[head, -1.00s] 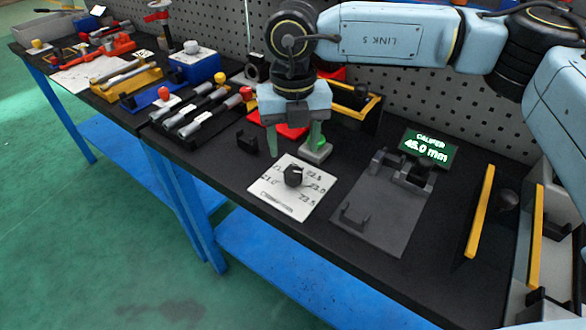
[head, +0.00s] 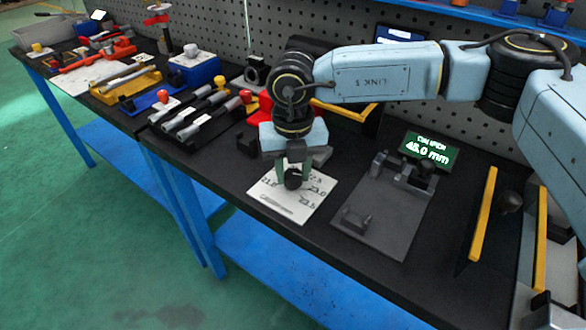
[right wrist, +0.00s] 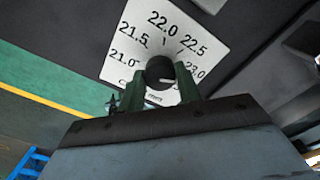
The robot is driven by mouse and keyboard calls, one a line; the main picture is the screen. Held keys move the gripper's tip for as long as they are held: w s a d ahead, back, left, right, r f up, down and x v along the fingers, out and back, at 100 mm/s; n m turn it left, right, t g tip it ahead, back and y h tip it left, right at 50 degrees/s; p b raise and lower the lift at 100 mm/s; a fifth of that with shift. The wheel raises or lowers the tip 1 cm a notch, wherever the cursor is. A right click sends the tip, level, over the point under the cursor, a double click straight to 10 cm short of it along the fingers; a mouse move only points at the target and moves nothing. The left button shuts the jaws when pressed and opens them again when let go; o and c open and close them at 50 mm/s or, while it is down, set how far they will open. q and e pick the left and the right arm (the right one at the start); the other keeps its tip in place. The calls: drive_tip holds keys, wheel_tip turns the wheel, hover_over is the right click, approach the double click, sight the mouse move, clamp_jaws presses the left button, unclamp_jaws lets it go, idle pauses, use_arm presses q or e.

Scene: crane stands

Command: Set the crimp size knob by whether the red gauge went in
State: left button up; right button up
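A black crimp size knob (head: 293,180) stands on a white dial card (head: 268,194) on the bench. In the right wrist view the knob (right wrist: 160,71) sits on the card (right wrist: 125,50) marked 21.0, 21.5, 22.0, 22.5 and 23.0. Its pointer setting is unclear. My right gripper (head: 293,176) points down over the card, its green fingers close on both sides of the knob. In the right wrist view the fingers (right wrist: 160,78) appear against its sides. A red-ended gauge (head: 245,96) lies in a dark rack with other handles. My left gripper is out of view.
A grey plate (head: 385,215) with dark cradles lies right of the card, below a green caliper display (head: 430,152). Yellow-edged uprights (head: 482,215) stand farther right. A blue box (head: 194,68) and tool stands fill the left bench. A pegboard runs behind.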

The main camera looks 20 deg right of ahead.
drive_tip(key=c, duration=0.3)
drive_tip(key=shift+c, duration=0.2)
